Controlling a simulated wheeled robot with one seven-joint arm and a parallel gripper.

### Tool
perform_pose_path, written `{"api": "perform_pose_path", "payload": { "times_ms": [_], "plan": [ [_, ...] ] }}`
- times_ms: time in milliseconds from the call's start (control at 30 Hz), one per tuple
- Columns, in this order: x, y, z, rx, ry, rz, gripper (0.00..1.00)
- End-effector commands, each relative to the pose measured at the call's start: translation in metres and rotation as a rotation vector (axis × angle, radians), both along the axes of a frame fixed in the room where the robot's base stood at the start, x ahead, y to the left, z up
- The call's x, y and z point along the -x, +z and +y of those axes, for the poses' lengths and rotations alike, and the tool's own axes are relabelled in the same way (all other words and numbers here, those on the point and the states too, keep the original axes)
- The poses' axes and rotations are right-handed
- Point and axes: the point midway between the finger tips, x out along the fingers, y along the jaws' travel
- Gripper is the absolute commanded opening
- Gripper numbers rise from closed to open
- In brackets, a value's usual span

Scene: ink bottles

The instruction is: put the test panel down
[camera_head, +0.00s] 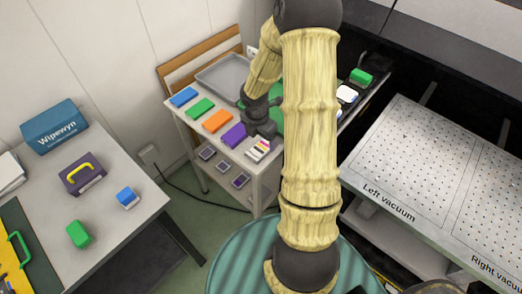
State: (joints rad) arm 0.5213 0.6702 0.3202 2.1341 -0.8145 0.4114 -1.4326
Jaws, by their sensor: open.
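A small white panel with coloured stripes (258,150), which looks like the test panel, lies near the front corner of the small grey table (230,162). My gripper (262,133) is at the end of my bamboo-like arm, low over this table and just behind the striped panel. It is open. Its fingertips are small and dark, and I cannot tell whether they touch the panel. My arm hides the right middle of the table.
Blue (184,97), green (200,108), orange (217,121) and purple (234,136) blocks line the table's left edge. A grey tray (218,76) stands behind. A perforated vacuum bench (430,170) is right; another table (115,225) with a Wipewyn box (55,126) is left.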

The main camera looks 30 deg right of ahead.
Motion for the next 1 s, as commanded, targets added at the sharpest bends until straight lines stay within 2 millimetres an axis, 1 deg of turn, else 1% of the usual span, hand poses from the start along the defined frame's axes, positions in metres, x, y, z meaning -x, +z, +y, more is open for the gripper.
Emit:
{"api": "perform_pose_path", "payload": {
  "times_ms": [33,100,367,467,567,667,800,1000],
  "plan": [
    [-0.001,-0.006,0.000,0.000,0.002,-0.001,0.80],
    [-0.001,-0.008,-0.001,0.000,0.001,-0.001,0.80],
    [-0.001,-0.008,-0.001,0.000,0.000,-0.001,0.80],
    [-0.001,-0.012,-0.001,0.000,0.000,0.000,0.80],
    [-0.004,-0.023,-0.001,-0.001,0.003,0.001,0.80],
    [-0.008,-0.038,-0.001,-0.001,0.001,0.001,0.80],
    [-0.009,-0.056,-0.003,-0.001,0.001,0.001,0.80],
    [-0.010,-0.059,-0.004,0.000,0.001,-0.002,0.80]
  ]
}}
